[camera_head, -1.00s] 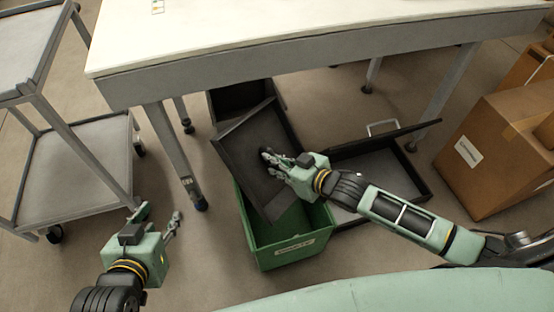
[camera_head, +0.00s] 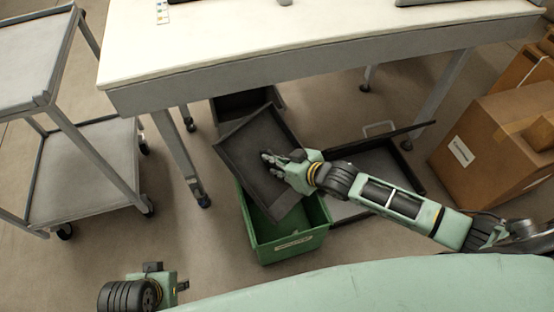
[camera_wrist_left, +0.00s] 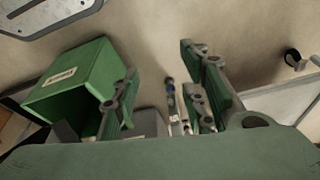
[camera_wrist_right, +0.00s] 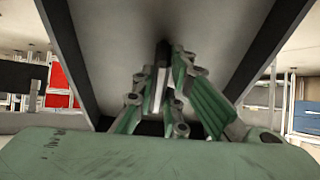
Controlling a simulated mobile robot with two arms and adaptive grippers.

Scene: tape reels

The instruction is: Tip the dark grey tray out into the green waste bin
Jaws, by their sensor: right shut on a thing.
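The dark grey tray (camera_head: 258,150) is tilted over the green waste bin (camera_head: 290,241), its lower end at the bin's opening. The part of its inside that I see looks bare. My right gripper (camera_head: 268,160) is shut on the tray; in the right wrist view its fingers (camera_wrist_right: 165,88) close on a dark part of it. The tray hides much of the bin's inside, so I cannot tell what lies there. My left gripper (camera_head: 183,286) is low at the left, away from both, and open and empty in the left wrist view (camera_wrist_left: 165,92). The bin (camera_wrist_left: 75,80) also shows there.
A white-topped table (camera_head: 300,40) stands just behind the tray. A dark bin (camera_head: 235,104) and an open black case (camera_head: 350,209) are on the floor beside the green bin. Cardboard boxes (camera_head: 490,155) stand right, a grey cart (camera_head: 85,165) left. Floor between cart and bin is clear.

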